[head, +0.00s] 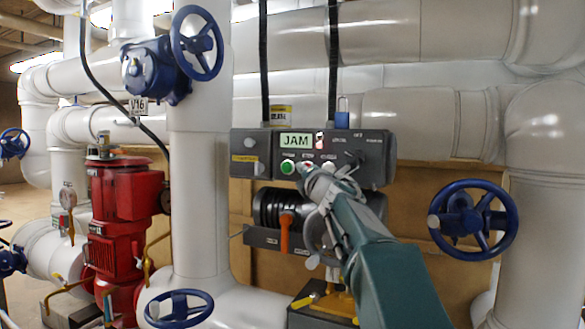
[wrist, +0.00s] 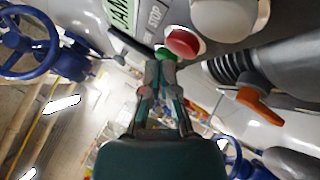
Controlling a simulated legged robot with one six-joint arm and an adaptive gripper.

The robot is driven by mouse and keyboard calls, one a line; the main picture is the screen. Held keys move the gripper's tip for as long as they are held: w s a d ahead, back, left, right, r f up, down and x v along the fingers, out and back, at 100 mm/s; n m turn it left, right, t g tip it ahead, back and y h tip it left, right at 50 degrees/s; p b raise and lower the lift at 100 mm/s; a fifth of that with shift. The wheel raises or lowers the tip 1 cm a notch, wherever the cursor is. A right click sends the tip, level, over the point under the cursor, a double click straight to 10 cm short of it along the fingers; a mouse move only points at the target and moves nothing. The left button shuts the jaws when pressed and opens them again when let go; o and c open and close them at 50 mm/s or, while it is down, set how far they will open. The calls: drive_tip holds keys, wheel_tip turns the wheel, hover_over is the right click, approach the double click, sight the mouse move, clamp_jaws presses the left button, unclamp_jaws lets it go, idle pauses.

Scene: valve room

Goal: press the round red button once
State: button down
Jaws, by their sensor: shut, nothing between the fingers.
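The round red button (wrist: 182,42) shows in the wrist view on the grey control panel, beside a green button (wrist: 163,52). In the head view the green button (head: 288,167) is clear, while my gripper mostly covers the red one just to its right. My gripper (head: 306,170) is shut and empty, with its tip at the panel's lower button row. In the wrist view my fingertips (wrist: 160,65) are close below the green and red buttons. I cannot tell whether they touch either.
The panel (head: 376,172) has a display (head: 296,141) reading JAM and a blue padlock (head: 342,118) on top. An orange-handled lever (head: 285,235) sits below it. A blue handwheel (head: 472,220) stands to the right, and a red pump (head: 118,220) to the left.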

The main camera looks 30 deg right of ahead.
drive_tip(key=shift+d+f, duration=0.35)
drive_tip(key=shift+d, duration=0.2)
drive_tip(key=s+a, duration=0.3)
drive_tip(key=a, duration=0.2)
drive_tip(key=s+a+f+m+g+y, duration=0.1)
drive_tip(key=s+a+f+m+g, duration=0.4)
drive_tip(key=s+f, duration=0.6)
drive_tip(key=s+a+f+m+g, duration=0.5)
drive_tip(key=s+f+m, duration=0.5)
drive_tip(key=f, duration=0.3)
drive_tip(key=s+a+f+m+g+y, duration=0.1)
drive_tip(key=s+a+f+m+g, duration=0.3)
drive_tip(key=s+f+m, duration=0.4)
drive_tip(key=s+a+f, duration=0.1)
drive_tip(key=s+f, duration=0.2)
drive_tip(key=f, duration=0.1)
drive_tip(key=shift+s+a+g+y, duration=0.3)
drive_tip(key=shift+s+a+g, duration=0.1)
